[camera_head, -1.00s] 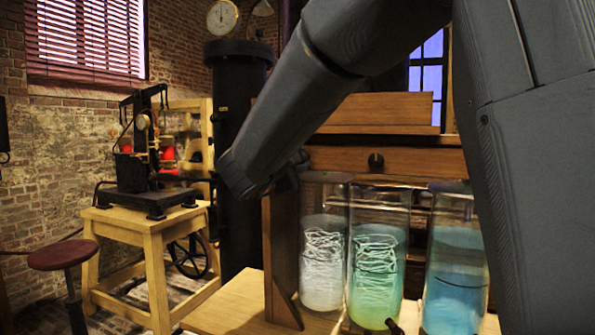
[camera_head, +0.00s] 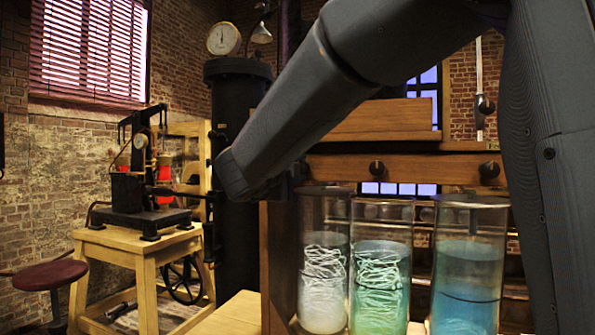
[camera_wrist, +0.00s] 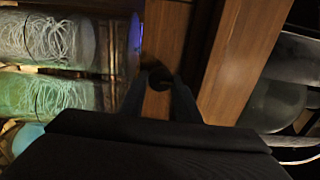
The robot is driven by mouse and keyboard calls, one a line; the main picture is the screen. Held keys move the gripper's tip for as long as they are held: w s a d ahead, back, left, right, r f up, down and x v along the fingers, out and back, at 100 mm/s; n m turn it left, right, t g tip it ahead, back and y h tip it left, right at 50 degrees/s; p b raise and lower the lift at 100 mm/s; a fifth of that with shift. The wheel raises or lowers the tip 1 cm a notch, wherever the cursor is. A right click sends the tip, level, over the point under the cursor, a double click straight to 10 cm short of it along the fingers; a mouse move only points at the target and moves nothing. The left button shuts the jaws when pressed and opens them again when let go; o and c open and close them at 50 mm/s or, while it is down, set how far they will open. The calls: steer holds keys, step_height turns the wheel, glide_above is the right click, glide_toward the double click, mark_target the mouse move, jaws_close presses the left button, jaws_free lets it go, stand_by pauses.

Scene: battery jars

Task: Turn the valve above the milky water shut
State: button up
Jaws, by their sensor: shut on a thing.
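The milky water stands in the left glass jar (camera_head: 322,300), with pale coiled strands in it. The jar also shows at the upper left of the wrist view (camera_wrist: 45,38). The valve is a dark round knob (camera_wrist: 158,76) on the wooden rail (camera_head: 425,168). In the head view my arm hides it. In the wrist view my gripper (camera_wrist: 160,84) has one finger on each side of the knob and is shut on it. Its fingertips are partly dark and hard to make out.
Beside it stand a green jar (camera_head: 381,300) with coils and a blue jar (camera_head: 468,290). Similar knobs sit above them, a middle knob (camera_head: 376,168) and a right knob (camera_head: 489,171). A dark iron column (camera_head: 236,110) stands behind my arm. A stool (camera_head: 50,275) is at the lower left.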

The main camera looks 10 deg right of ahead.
steer(key=o, duration=1)
steer(key=v, duration=0.8)
steer(key=shift+w+b, duration=0.1)
steer(key=shift+b, duration=0.2)
